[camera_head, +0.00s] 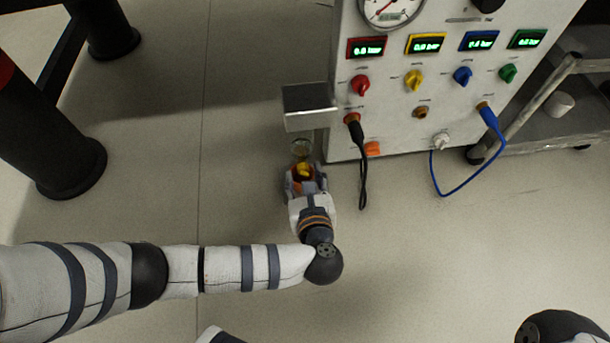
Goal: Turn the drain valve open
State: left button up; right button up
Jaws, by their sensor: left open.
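My left gripper (302,170) is at the lower left corner of the white instrument panel, with its fingers pointing toward the panel. It is open. A small yellow part (304,169) shows between its fingers; I cannot tell whether they touch it or whether it is the drain valve. A small clear round glass-like thing (301,148) shows just beyond the fingertips, below a grey metal box (309,104). An orange part (373,149) sits at the panel's lower edge, right of the gripper. My right gripper is out of view.
The panel (390,118) carries red (361,84), yellow (414,80), blue (462,75) and green (508,73) knobs under lit displays. A black cable (363,180) and a blue cable (461,191) hang in front. A cart with a white cup (559,104) stands right. The floor in front is clear.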

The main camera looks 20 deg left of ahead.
pick_arm(q)
jog(key=shift+w+a+f, duration=0.25)
jog(key=shift+w+a, duration=0.05)
jog(key=shift+w, duration=0.25)
grip_shut()
jog(key=shift+d+m+g+y, duration=0.1)
jog(key=shift+m+g+y, duration=0.4)
jog(key=shift+m, duration=0.5)
jog(key=shift+w+d+m+g+y, duration=0.1)
jog(key=shift+m+g+y, duration=0.2)
jog(key=shift+m+y, duration=0.8)
jog(key=shift+f+m, duration=0.1)
jog(key=shift+m, duration=0.2)
grip_release()
